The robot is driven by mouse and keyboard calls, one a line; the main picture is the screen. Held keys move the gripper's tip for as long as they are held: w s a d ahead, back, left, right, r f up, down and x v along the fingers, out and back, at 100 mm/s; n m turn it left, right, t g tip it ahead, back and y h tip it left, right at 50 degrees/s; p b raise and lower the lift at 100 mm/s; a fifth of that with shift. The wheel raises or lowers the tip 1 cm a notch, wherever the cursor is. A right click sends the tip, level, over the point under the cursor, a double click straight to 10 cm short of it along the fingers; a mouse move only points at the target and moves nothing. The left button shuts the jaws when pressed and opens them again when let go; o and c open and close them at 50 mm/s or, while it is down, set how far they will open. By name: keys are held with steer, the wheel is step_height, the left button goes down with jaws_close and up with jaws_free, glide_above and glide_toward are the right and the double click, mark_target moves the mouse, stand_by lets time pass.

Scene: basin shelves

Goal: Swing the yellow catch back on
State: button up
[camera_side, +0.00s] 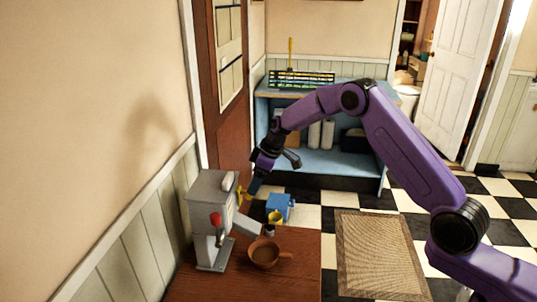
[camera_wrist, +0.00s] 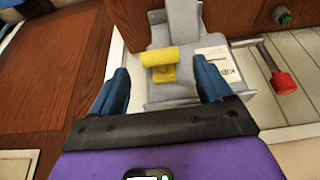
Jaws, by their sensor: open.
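The yellow catch (camera_wrist: 160,62) is a stubby T-shaped piece on the grey machine (camera_wrist: 185,15). In the wrist view it lies ahead of and between my open fingers, with no contact visible. In the side view the grey machine (camera_side: 210,205) stands on the brown table by the wall, and the yellow catch (camera_side: 240,195) shows small at its right side. My gripper (camera_side: 254,188) is beside the machine's upper part, pointing down, with blue fingers. My gripper (camera_wrist: 161,80) is empty in the wrist view. Its fingertips are small in the side view.
A blue object (camera_side: 281,204) is behind the cup. Blue shelves (camera_side: 330,160) stand farther back.

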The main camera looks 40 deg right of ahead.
steer(key=v, duration=1.1)
steer(key=shift+r, duration=0.1)
steer(key=s+a+r+n+t+y, duration=0.1)
steer(key=s+a+r+t+y, duration=0.35)
steer(key=a+r, duration=0.85)
steer(key=s+d+f+n+g+h, duration=0.1)
steer(key=s+d+f, duration=0.3)
steer(key=s, duration=1)
steer(key=s+d+f+g+h, duration=0.3)
steer(key=s+d+g+h, duration=0.1)
steer(key=s, duration=1)
steer(key=s+d+f+n+g+h, duration=0.1)
steer(key=s+d+f, duration=0.3)
steer(key=s, duration=1)
steer(key=shift+d+f+n+g+h, duration=0.3)
steer(key=shift+d+f+g+h, duration=0.1)
steer(key=shift+d+g+h, duration=0.3)
